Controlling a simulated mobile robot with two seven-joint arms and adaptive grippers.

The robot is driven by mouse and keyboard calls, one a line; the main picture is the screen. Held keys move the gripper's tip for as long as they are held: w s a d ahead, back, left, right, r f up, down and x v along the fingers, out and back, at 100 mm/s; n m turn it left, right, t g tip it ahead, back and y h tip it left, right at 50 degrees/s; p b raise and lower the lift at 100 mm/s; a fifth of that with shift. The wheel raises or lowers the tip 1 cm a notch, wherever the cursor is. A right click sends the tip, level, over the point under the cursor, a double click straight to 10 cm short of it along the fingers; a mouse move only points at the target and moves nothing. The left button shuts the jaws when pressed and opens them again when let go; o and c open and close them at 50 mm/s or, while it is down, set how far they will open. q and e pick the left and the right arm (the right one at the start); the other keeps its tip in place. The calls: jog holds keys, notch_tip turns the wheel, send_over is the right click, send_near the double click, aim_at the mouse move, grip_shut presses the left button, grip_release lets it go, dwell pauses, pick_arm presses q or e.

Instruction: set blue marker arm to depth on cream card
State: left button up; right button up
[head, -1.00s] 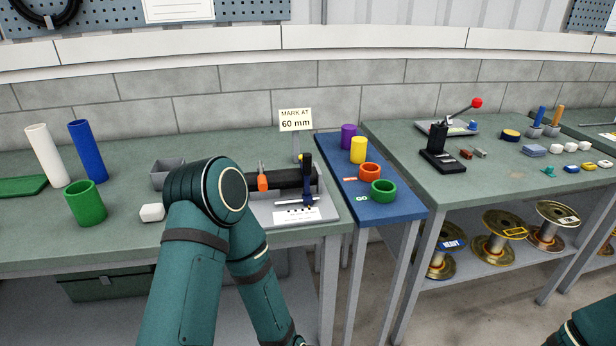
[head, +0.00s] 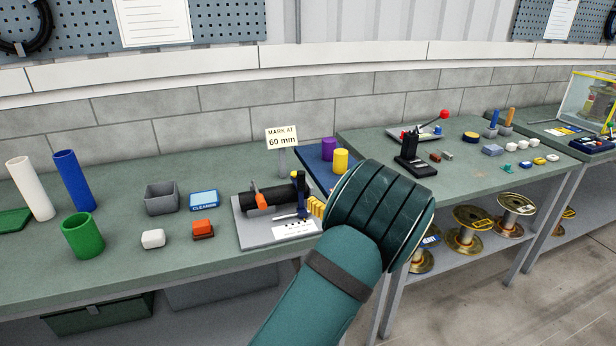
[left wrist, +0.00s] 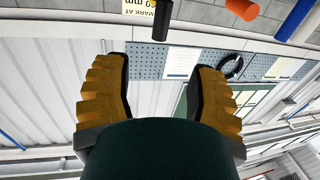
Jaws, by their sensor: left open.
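The cream card (head: 282,137) reads "MARK AT 60 mm" and stands on a post behind the marking fixture (head: 250,237). The fixture holds a black tube (head: 266,199) with an orange clamp (head: 256,193). The blue marker arm (head: 303,209) is at the tube's right end, below a dark upright with a yellow top. My left gripper (head: 316,207) shows only yellow finger parts just right of the marker arm; my arm hides the rest. In the left wrist view its fingers (left wrist: 158,65) are apart and empty, with a dark post end (left wrist: 161,20) and part of the card beyond. My right gripper is out of view.
An orange block (head: 203,230), a white block (head: 153,239), a blue cleaning box (head: 204,199) and a grey bin (head: 161,198) sit left of the fixture. Purple (head: 328,148) and yellow (head: 341,160) cylinders stand behind my arm.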

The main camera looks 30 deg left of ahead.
aim_at(303, 179)
pick_arm(q)
jog(key=b+x, duration=0.1)
jog(key=x, duration=1.2)
jog(key=shift+f, duration=0.2)
grip_shut()
